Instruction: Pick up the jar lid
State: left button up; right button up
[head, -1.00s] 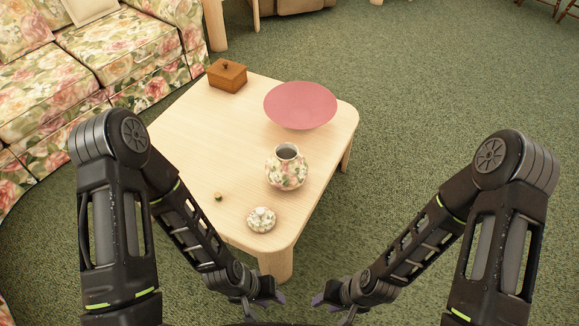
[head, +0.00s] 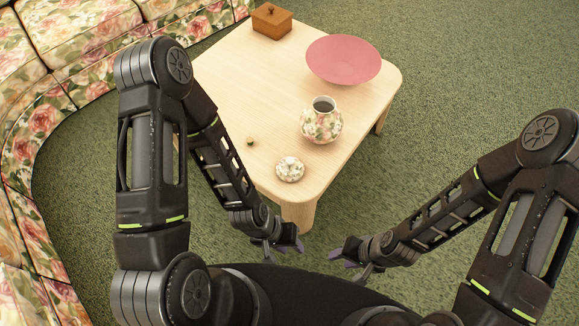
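The jar lid (head: 290,169), white with a floral pattern and a small knob, lies on the light wood table (head: 222,78) near its front corner. The matching floral jar (head: 321,124) stands open and upright just behind it, to the right. My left gripper (head: 287,250) is in front of and below the table corner, apart from the lid, with its fingers spread and nothing between them. My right gripper (head: 346,256) is to the right of it, over the floor, also with fingers apart and empty.
A pink bowl (head: 343,60) and a brown wooden box (head: 271,21) stand farther back on the table. A tiny round object (head: 250,141) lies left of the lid. A floral sofa (head: 60,60) runs along the left. Green carpet (head: 480,90) is clear on the right.

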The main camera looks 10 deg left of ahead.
aim_at(290, 168)
jog(key=l+u, duration=0.25)
jog(key=l, duration=0.8)
jog(key=k+l+u, duration=0.1)
jog(key=l+u, duration=0.2)
jog(key=l, duration=0.75)
jog(key=i+l, duration=0.1)
jog(key=l, duration=0.15)
jog(key=i, duration=0.35)
jog(key=l+u, duration=0.05)
